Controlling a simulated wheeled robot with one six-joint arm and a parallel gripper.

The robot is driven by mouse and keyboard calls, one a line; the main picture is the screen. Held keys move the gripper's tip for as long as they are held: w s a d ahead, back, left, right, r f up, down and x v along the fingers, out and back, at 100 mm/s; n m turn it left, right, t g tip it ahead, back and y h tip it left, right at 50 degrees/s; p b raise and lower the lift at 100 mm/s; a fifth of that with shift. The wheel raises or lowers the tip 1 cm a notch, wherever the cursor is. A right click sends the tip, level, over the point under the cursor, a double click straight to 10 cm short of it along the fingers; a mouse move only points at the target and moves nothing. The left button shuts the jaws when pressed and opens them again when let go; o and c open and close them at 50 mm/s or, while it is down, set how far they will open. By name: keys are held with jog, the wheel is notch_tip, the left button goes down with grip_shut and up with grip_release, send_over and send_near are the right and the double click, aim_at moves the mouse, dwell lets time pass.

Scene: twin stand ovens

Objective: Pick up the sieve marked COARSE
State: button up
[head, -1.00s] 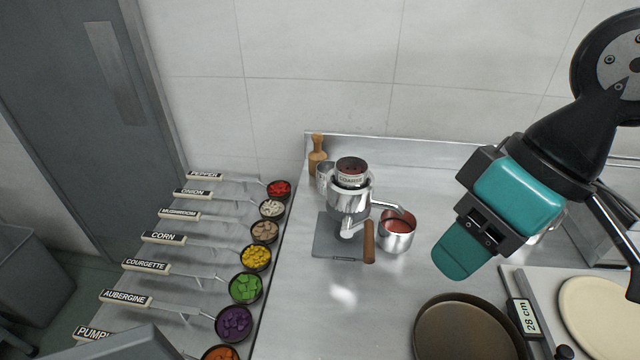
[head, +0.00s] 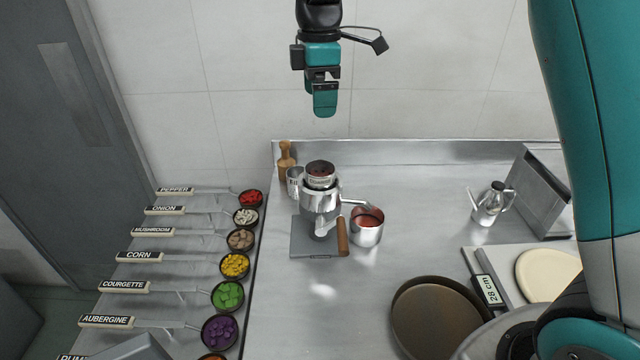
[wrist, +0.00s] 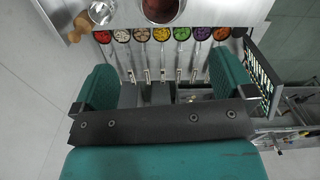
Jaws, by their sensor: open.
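The sieve (head: 320,181) is a small round piece with a dark reddish inside and a pale label band. It sits on top of a shiny metal mill-like stand (head: 320,205) on the steel counter; its label is too small to read surely now. My gripper (head: 323,108) is in the air above and behind the sieve, against the wall tiles, apart from it. In the wrist view the two teal fingers (wrist: 165,88) are wide apart with nothing between them. A round reddish-filled vessel (wrist: 162,8) is at that view's top edge; I cannot tell whether it is the sieve.
A wooden pestle-like tool (head: 286,158) and a metal cup (head: 295,182) stand left of the stand. A metal pot (head: 367,228) with red contents is to its right. Labelled ladles of vegetables line the left. A pan (head: 440,315) and an oil can (head: 490,203) are right.

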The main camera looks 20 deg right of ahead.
jog(key=p, duration=0.3)
send_over(321, 169)
jog(key=s+a, duration=0.1)
jog(key=s, duration=0.2)
notch_tip(321, 169, down, 12)
jog(key=r, duration=0.1)
notch_tip(321, 169, down, 5)
jog(key=p, duration=0.3)
jog(key=shift+r, duration=0.15)
jog(key=shift+f, duration=0.6)
jog(key=shift+w, duration=0.1)
jog(key=c, duration=1)
